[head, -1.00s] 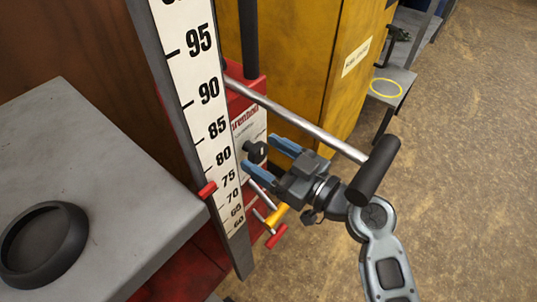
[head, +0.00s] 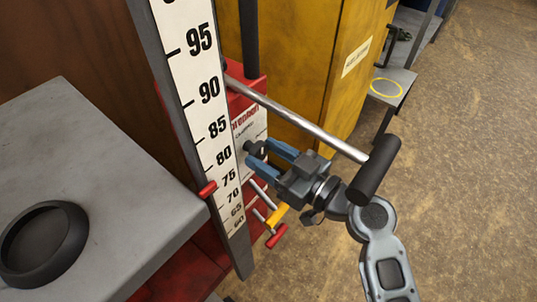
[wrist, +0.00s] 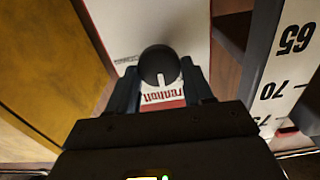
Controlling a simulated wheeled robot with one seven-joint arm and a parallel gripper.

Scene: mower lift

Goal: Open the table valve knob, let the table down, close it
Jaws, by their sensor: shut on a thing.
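The black round valve knob (head: 256,150) is on the white-and-red panel beside the height scale. In the wrist view the knob (wrist: 160,66) shows a white mark pointing down in the picture. My gripper (head: 267,155) has its two blue fingers on either side of the knob, shut on it; its fingers also show in the wrist view (wrist: 160,80). The grey table (head: 130,165) is at the left.
A steel lever with a black grip (head: 374,170) passes just above my gripper. Short levers with yellow (head: 277,213) and red (head: 276,236) ends are below it. A black dish (head: 42,243) lies on the table. A yellow cabinet (head: 330,70) stands behind. Open floor is at the right.

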